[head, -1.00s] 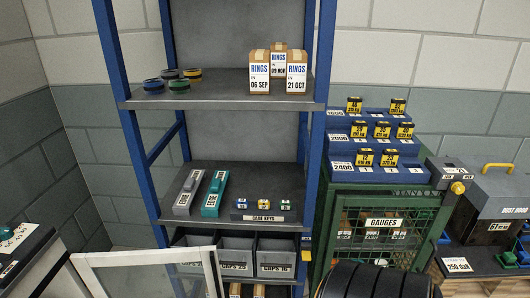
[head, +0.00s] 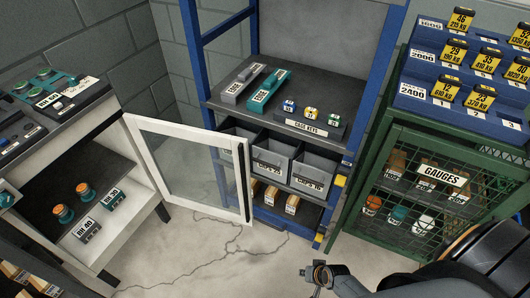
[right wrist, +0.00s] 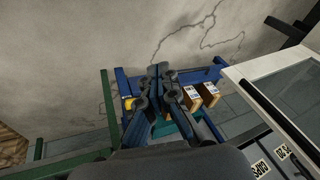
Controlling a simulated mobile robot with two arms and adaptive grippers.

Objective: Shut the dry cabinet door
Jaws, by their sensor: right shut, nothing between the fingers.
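The dry cabinet (head: 163,212) stands at the left of the head view, with a white body and a dark interior. Its white-framed glass door (head: 188,133) stands wide open, reaching right toward the blue rack. A dark upright handle (head: 243,168) is on the door's far right edge. The door also shows at the right of the right wrist view (right wrist: 248,66). My right gripper (head: 318,272) is shut and empty, low in the head view, right of the door and apart from it. Its closed fingers show in the right wrist view (right wrist: 156,82). My left gripper is not in view.
The blue rack (head: 375,75) with grey bins (head: 273,160) stands behind the door's free edge. A green mesh gauge cabinet (head: 385,225) stands at right. Small orange-capped jars (head: 64,213) sit inside the dry cabinet. Cracked floor (head: 215,265) before the door is clear.

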